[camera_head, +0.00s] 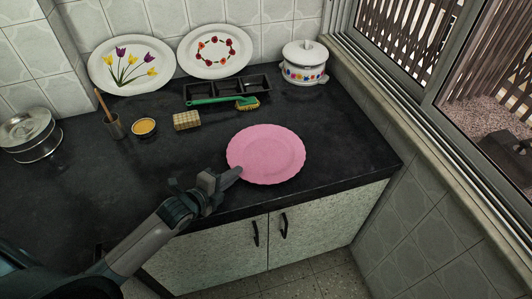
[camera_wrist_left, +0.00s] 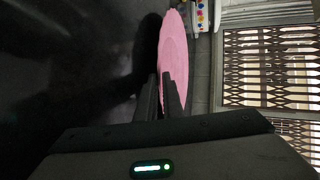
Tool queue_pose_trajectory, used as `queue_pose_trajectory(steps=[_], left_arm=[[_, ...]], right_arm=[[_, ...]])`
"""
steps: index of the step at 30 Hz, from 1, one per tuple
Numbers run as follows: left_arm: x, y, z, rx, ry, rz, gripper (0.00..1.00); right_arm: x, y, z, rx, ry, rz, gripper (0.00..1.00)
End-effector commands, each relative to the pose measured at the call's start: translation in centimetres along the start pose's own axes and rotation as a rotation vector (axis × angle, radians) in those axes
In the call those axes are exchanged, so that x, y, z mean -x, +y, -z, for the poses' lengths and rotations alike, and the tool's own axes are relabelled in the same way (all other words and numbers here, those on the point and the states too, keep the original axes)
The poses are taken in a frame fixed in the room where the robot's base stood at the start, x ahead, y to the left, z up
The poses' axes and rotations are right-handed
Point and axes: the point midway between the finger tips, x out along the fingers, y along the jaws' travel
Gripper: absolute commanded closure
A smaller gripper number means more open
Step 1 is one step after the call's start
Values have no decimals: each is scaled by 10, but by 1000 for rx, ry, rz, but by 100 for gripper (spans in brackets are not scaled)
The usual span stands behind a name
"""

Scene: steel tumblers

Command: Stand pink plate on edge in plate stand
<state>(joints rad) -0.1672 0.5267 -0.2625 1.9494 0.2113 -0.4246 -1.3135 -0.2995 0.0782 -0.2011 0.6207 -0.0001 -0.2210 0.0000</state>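The pink plate (camera_head: 266,154) has a scalloped rim and is held roughly level near the front of the dark counter. In the left wrist view the plate (camera_wrist_left: 174,50) shows nearly edge-on, with a dark shadow beside it on the counter; it looks slightly raised. My left gripper (camera_head: 236,173) is at its near-left rim. In the wrist view the left gripper's fingers (camera_wrist_left: 161,95) are close together with the pink rim between them. My right gripper is not in view. I cannot clearly make out an empty plate stand.
Two decorated plates, one with tulips (camera_head: 132,65) and one with red flowers (camera_head: 214,51), lean on the back wall. A black tray (camera_head: 200,91), green brush (camera_head: 215,100), sponge (camera_head: 187,121), yellow bowl (camera_head: 144,127), lidded pot (camera_head: 304,62) and steel dishes (camera_head: 30,132) stand around.

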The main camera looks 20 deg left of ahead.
Motion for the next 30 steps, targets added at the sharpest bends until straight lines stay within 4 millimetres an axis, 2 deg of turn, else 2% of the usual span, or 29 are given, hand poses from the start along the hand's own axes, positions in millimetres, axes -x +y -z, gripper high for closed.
queue_pose_trajectory(steps=[9, 11, 23, 30], left_arm=[[0, 0, 0, 0, 0, 0, 93], [0, 0, 0, -1, 0, 0, 100], [1, -1, 0, -1, 0, 0, 100], [6, -16, 0, -3, 0, 3, 100]], right_arm=[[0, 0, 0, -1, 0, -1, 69], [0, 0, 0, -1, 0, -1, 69], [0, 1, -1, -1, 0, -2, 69], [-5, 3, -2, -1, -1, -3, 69]])
